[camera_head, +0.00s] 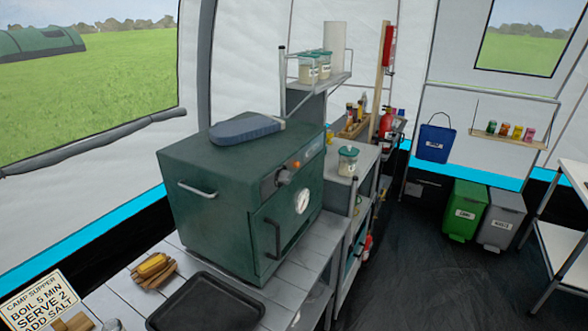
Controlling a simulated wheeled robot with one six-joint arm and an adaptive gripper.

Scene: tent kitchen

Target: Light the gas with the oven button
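The dark green oven (215,200) stands on a slatted grey table, its front turned to the right. On the upper part of its front is a dark control strip with a round grey knob (284,176). Farther back on the strip is a small orange-lit button or lamp (296,164); I cannot tell which. A round white dial gauge (302,201) sits below on the door. The door looks shut, with a dark bar handle (273,239). No flame shows. My gripper is not in view.
A blue-grey folded cloth or mitt (246,128) lies on the oven top. A black tray (205,304) and tan gloves (153,269) lie on the table (119,303) in front. Shelves with jars (347,161) stand beyond the oven. Dark floor (430,270) at right is clear.

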